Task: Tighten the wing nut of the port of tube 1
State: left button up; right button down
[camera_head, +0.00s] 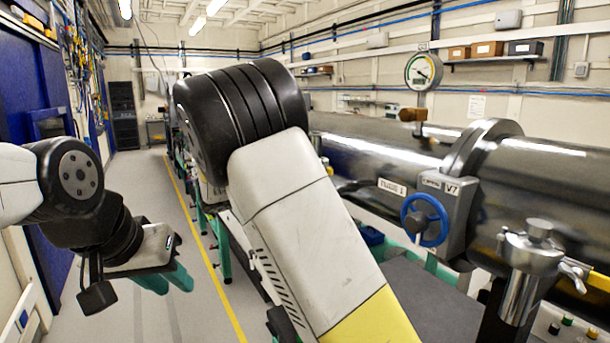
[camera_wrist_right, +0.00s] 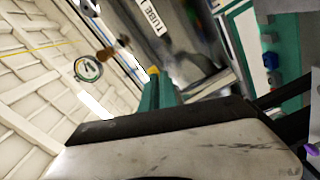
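A large steel tube (camera_head: 345,140) runs along the right side of the head view. It carries a small white label (camera_head: 392,187), which reads "TUBE" in the wrist view (camera_wrist_right: 153,16). A metal port with a round cap (camera_head: 531,252) stands at the lower right. A silver winged fastener (camera_head: 575,277) sits at its right side; I cannot tell how tight it is. My left gripper (camera_head: 172,281) is open and empty, low at the left, far from the port. My right gripper is hidden behind my arm in the head view; the wrist view shows a teal finger (camera_wrist_right: 155,95).
A valve box marked V7 (camera_head: 447,200) with a blue handwheel (camera_head: 424,220) is on the tube, left of the port. A round gauge (camera_head: 423,71) stands behind the tube. A shelf with boxes (camera_head: 490,60) is on the back wall. The aisle floor (camera_head: 180,310) is clear.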

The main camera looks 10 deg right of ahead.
jog(key=shift+a+f+m, duration=0.1)
jog(key=shift+f+m, duration=0.2)
jog(key=shift+m, duration=1.2)
jog(key=c, duration=1.9)
grip_release()
jog(key=shift+a, duration=0.1)
jog(key=v, duration=0.7)
jog(key=shift+s+a, duration=0.1)
jog(key=shift+a, duration=0.2)
jog(key=shift+d, duration=0.1)
